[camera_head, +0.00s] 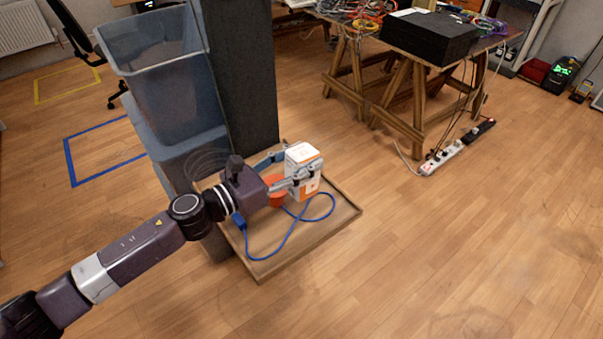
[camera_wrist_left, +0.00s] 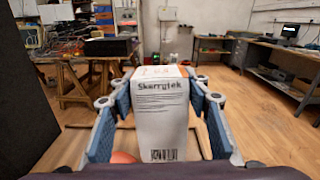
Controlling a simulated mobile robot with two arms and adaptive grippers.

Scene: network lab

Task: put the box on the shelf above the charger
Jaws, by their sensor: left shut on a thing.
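The box (camera_head: 303,153) is white with orange markings. In the left wrist view the box (camera_wrist_left: 160,115) fills the middle, with the name "Skerrytek" and a barcode on its near face. My left gripper (camera_head: 305,173) is shut on it, with one finger on either side. The box is over the right part of a wooden tray (camera_head: 335,223); I cannot tell whether it touches the tray. A device with a green-lit display (camera_head: 566,66) stands on the floor at the far right; I cannot tell whether it is the charger. My right gripper is not in view.
A blue cable (camera_head: 292,232) and an orange round thing (camera_head: 276,189) lie in the tray. A blue-grey bin (camera_head: 160,85) stands behind it. A trestle table (camera_head: 392,72) holds a black case (camera_head: 430,36). A power strip (camera_head: 443,158) lies on the floor. The floor at the right is clear.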

